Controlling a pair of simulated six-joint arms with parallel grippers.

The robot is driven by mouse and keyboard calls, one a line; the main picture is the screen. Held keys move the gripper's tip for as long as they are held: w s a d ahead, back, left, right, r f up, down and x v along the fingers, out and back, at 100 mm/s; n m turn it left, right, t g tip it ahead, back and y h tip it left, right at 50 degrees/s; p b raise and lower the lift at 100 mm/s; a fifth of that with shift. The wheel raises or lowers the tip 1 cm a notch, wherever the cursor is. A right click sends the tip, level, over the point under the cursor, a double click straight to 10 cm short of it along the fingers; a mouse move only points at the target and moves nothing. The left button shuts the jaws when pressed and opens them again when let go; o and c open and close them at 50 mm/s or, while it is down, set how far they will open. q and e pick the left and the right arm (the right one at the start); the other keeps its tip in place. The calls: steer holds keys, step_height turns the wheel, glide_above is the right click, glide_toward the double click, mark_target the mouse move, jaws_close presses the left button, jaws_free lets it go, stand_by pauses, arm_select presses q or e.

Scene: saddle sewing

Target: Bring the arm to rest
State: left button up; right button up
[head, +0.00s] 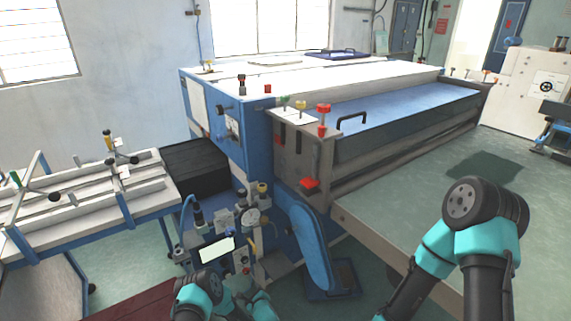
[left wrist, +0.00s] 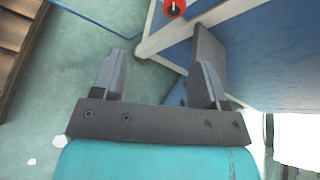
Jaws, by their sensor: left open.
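My left gripper (left wrist: 158,76) shows in the left wrist view with its two grey fingers spread wide apart. Nothing is between the fingers. Beyond them are green floor and the blue and grey parts of a frame. In the head view my left arm (head: 196,291), teal and black, is low at the bottom centre, in front of the machine's small instruments; its fingers are hard to make out there. My right arm (head: 470,235) is bent at the lower right of the head view, over the grey-green surface. Its gripper is out of view.
A large blue and white machine (head: 213,128) with red knobs fills the middle. A grey-green table (head: 400,215) extends on the right. A rack of white rails (head: 90,190) stands at the left. A blue upright panel (head: 308,245) stands right of my left arm.

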arm_select(q)
steer(key=s+a+r+n+g+h, duration=0.1)
steer(key=s+a+n+g+h, duration=0.2)
steer(key=s+g, duration=0.5)
steer(key=s+a+r+n+g, duration=0.1)
steer(key=s+a+n+g, duration=0.3)
steer(key=s, duration=0.5)
steer(key=s+d+r+n+t+h, duration=0.1)
steer(key=s+r+n+h, duration=0.6)
steer(key=s+r+n, duration=1.1)
step_height(320, 180, up, 2)
steer(key=shift+s+d+r+n, duration=0.25)
steer(key=shift+s+d+n, duration=0.05)
steer(key=shift+s+d, duration=0.1)
steer(key=shift+o, duration=0.2)
steer(key=shift+w, duration=0.1)
